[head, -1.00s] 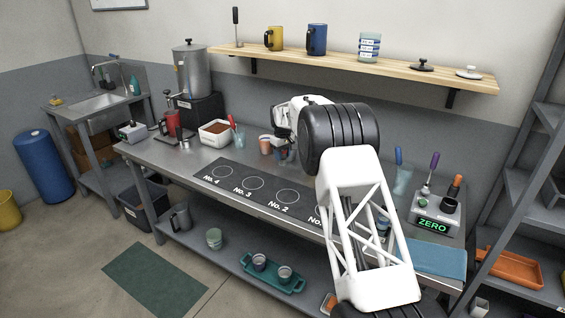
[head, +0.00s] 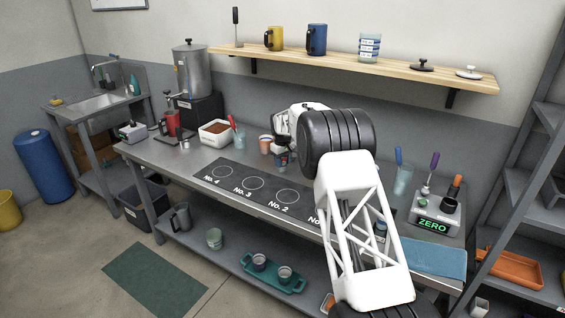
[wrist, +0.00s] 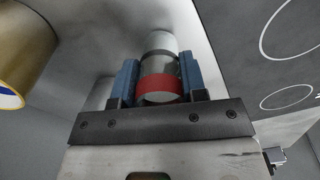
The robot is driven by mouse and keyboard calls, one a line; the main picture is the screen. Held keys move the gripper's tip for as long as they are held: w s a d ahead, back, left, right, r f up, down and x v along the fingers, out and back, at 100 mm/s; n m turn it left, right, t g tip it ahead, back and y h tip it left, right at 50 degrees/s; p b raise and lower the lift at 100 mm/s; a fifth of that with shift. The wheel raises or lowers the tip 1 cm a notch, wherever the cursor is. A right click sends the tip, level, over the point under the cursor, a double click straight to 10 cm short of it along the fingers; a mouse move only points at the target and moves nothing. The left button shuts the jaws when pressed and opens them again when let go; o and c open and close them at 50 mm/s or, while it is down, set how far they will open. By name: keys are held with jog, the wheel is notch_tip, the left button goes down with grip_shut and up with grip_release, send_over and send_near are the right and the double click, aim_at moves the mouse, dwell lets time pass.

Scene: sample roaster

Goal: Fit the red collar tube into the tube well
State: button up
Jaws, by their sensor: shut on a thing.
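The red collar tube (wrist: 160,78) shows in the wrist view, between the blue fingers of my gripper (wrist: 158,82). My gripper is shut on it. The tube has a clear grey body, a pale far end and a red band close to the palm. In the head view my gripper (head: 283,160) is over the back of the counter, behind the ring mat; the tube is hard to make out there. A grey device (head: 436,211) with a green ZERO display stands at the counter's right end. It has a dark round holder (head: 449,205) on top; I cannot tell if this is the tube well.
A tan cup (wrist: 24,55) is close to the left of my gripper in the wrist view. The dark ring mat (head: 240,192) lies in front. A glass with a blue-handled tool (head: 402,180) and a blue cloth (head: 436,257) are near the device.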

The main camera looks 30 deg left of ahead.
jog(key=shift+f, duration=0.1)
jog(key=o, duration=0.9)
notch_tip(320, 180, up, 12)
jog(key=shift+r, duration=0.15)
dwell(0.4)
dwell(0.4)
dwell(0.4)
